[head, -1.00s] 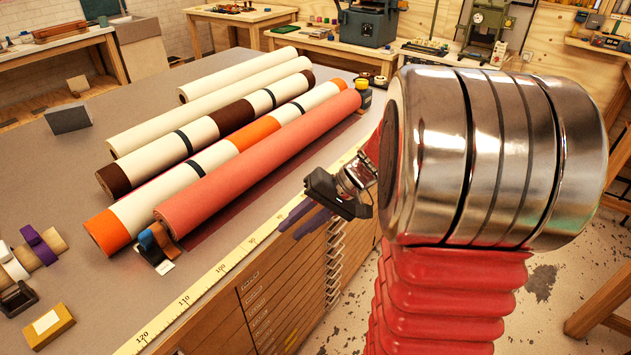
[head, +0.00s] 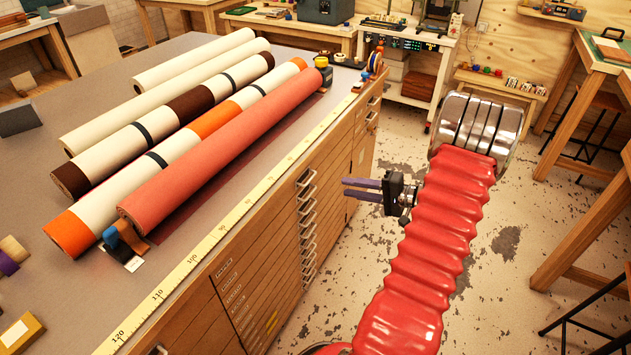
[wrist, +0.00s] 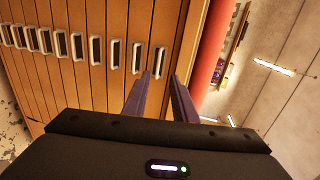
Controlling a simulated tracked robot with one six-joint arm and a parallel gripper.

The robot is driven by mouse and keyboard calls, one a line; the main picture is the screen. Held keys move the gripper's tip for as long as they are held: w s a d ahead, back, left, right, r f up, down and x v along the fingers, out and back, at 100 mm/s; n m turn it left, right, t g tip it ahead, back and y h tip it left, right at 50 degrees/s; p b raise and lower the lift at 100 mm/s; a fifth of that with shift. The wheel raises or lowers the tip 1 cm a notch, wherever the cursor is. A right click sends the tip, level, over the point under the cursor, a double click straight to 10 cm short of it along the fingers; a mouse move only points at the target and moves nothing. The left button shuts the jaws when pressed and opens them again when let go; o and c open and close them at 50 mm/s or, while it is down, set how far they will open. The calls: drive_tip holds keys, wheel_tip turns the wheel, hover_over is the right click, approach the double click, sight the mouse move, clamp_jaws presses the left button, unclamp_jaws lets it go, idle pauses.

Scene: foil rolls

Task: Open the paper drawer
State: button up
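A wooden cabinet (head: 255,262) holds a stack of shallow drawers with pale metal handles (head: 307,195) on its front. The drawers look shut. I cannot tell which one is the paper drawer. My gripper (head: 346,188) is open and empty, with two purple fingers pointing at the cabinet front from the right, apart from it in the head view. In the wrist view my gripper (wrist: 160,76) has a gap between its fingers, and the handle nearest the table top (wrist: 160,62) shows just beyond the tips. More handles (wrist: 115,54) run in a row to the left.
Several rolls, including a red one (head: 225,150), lie on the cabinet's grey top beside a yellow measuring strip (head: 195,255). The floor (head: 390,150) around my arm is clear. Wooden tables (head: 560,130) stand at the right, and a white shelf unit (head: 405,75) stands behind.

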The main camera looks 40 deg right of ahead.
drive_tip(key=shift+s+d+f+h, duration=0.2)
drive_tip(key=shift+d+f+h, duration=0.1)
drive_tip(key=shift+d, duration=0.15)
drive_tip(key=shift+w, duration=0.1)
approach(302, 179)
drive_tip(key=x, duration=0.5)
drive_tip(key=shift+d, duration=0.15)
idle(0.3)
drive_tip(key=c, duration=0.6)
clamp_jaws()
drive_tip(key=shift+f, duration=0.1)
idle(0.6)
